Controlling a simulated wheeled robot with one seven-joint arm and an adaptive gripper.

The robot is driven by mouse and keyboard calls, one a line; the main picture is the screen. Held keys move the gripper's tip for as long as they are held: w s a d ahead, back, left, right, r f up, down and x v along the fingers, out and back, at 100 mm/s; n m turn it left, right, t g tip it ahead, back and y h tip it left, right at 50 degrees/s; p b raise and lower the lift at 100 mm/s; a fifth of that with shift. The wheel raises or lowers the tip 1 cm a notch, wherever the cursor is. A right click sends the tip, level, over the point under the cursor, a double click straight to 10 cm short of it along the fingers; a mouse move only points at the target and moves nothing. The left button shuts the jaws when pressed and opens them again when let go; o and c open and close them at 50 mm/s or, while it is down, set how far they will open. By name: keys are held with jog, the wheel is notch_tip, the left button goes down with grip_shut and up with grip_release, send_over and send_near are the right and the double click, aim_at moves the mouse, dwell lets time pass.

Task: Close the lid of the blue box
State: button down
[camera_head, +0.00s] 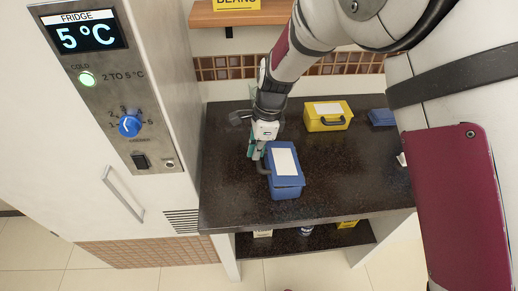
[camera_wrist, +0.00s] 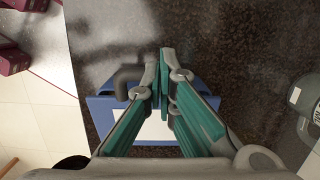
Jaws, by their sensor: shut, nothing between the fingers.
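The blue box (camera_head: 286,182) stands on the dark counter near its front left, with a white label on its lid (camera_head: 284,162). The lid lies over the box; I cannot tell whether a small gap remains under it. A dark handle (camera_head: 262,167) shows at its left side. My gripper (camera_head: 254,156) is shut and empty, pointing down at the box's back left corner, beside the handle. In the wrist view my shut fingertips (camera_wrist: 165,56) reach past the edge of the blue box (camera_wrist: 103,112), covering part of its label. I cannot tell whether they touch it.
A yellow box (camera_head: 328,116) stands further back on the counter (camera_head: 235,205), with a second blue box (camera_head: 381,117) to its right. A tall fridge (camera_head: 130,130) borders the counter on the left. A shelf with items lies below. The counter's front right is clear.

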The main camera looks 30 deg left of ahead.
jog(key=shift+s+a+f, duration=0.15)
jog(key=shift+a+f, duration=0.05)
jog(key=shift+f, duration=0.45)
jog(key=shift+s+a+f, duration=0.15)
jog(key=shift+a+f, duration=0.05)
jog(key=shift+f, duration=0.5)
jog(key=shift+d, duration=0.1)
